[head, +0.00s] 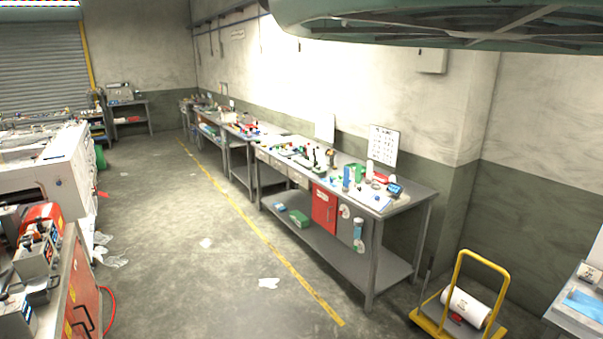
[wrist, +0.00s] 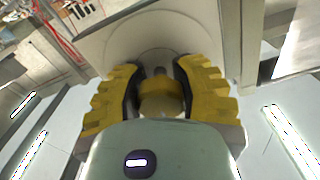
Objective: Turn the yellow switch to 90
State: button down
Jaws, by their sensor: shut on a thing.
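In the wrist view, the yellow switch (wrist: 160,103) is a round yellow knob with a grey part (wrist: 159,72) behind it. It stands in front of a pale panel (wrist: 115,45) with a circular outline. My gripper (wrist: 160,92) has yellow ridged fingers, one on each side of the switch, and is shut on it. My gripper's body covers the near part of the switch. No angle marks can be read, so the switch's setting cannot be told. In the head view, neither my gripper nor the switch can be made out.
In the wrist view, red cables (wrist: 58,38) hang at upper left and a grey post (wrist: 240,40) stands at right. In the head view, a cluttered workbench (head: 410,200) lines the wall, a yellow trolley (head: 462,290) stands at lower right, and the middle floor is mostly clear.

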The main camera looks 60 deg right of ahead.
jog(key=shift+w+d+m+b, duration=0.1)
jog(key=shift+m+b, duration=0.4)
jog(key=shift+b, duration=0.8)
jog(key=m+b, duration=0.1)
jog(key=b, duration=0.1)
jog(key=shift+b, duration=0.4)
jog(key=shift+r+m+b, duration=0.1)
jog(key=shift+m+b, duration=1.35)
jog(key=shift+m, duration=0.65)
jog(key=m, duration=0.3)
jog(key=shift+r+m, duration=0.15)
jog(key=shift+m, duration=0.15)
jog(key=m, duration=0.3)
jog(key=shift+r+m+p, duration=0.15)
jog(key=shift+m+p, duration=0.15)
jog(key=shift+p, duration=0.05)
jog(key=m, duration=0.1)
jog(key=m+p, duration=0.1)
jog(key=m, duration=0.1)
jog(key=shift+s+m, duration=0.2)
jog(key=shift+m, duration=0.1)
jog(key=shift+m+p, duration=0.35)
jog(key=shift+m, duration=0.15)
jog(key=shift+s, duration=0.1)
